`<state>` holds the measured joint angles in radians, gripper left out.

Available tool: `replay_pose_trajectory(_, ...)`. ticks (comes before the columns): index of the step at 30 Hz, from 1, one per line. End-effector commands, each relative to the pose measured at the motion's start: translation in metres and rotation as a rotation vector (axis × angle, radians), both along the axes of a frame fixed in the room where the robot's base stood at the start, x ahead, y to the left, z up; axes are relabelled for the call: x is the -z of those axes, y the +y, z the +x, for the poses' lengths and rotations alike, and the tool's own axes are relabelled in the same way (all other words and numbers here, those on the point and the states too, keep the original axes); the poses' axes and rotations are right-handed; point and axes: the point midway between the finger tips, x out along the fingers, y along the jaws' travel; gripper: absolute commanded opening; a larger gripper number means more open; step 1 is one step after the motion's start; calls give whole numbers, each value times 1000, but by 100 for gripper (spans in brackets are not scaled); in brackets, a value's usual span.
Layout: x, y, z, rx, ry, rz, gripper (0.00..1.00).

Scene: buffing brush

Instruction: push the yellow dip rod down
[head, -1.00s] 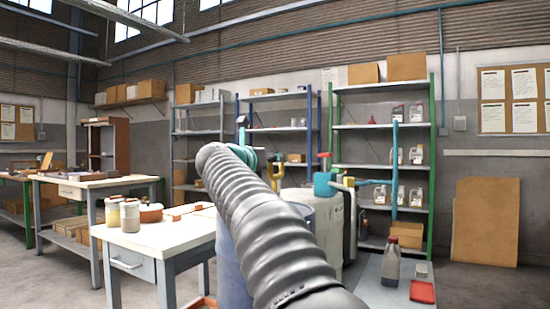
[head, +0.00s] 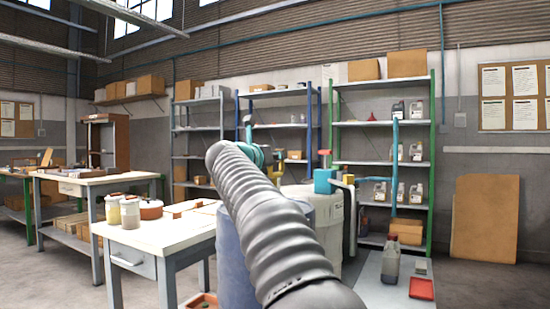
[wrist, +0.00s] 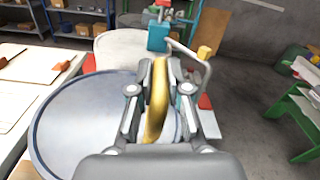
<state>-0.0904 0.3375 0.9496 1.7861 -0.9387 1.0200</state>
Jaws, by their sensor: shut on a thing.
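In the wrist view my gripper (wrist: 160,72) is shut on the yellow dip rod (wrist: 157,105); its curved yellow part shows between the two fingers. The gripper is over the round grey-blue lid of the blue drum (wrist: 75,125). The rod's lower end is hidden by the fingers and the gripper body. In the head view my ribbed grey arm covers much of the blue drum (head: 235,265), and the dip rod cannot be made out there.
A teal pump (head: 325,181) with a yellow-tipped spout stands on a pale drum (head: 328,222) behind the blue drum. A white-topped table (head: 165,228) with jars is to the left. A low grey surface (head: 381,292) with a bottle (head: 391,260) and red tray (head: 421,288) is to the right.

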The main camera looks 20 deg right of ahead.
Motion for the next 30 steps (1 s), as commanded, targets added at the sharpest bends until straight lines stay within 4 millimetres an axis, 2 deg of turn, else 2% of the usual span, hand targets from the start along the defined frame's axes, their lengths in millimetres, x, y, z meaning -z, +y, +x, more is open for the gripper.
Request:
replay_pose_trajectory(5,18,0,0,0,1,0,0)
replay_pose_trajectory(12,68,0,0,0,1,0,0)
replay_pose_trajectory(16,88,0,0,0,1,0,0)
replay_pose_trajectory(21,99,0,0,1,1,0,0)
replay_pose_trajectory(30,102,0,1,3,6,3,0)
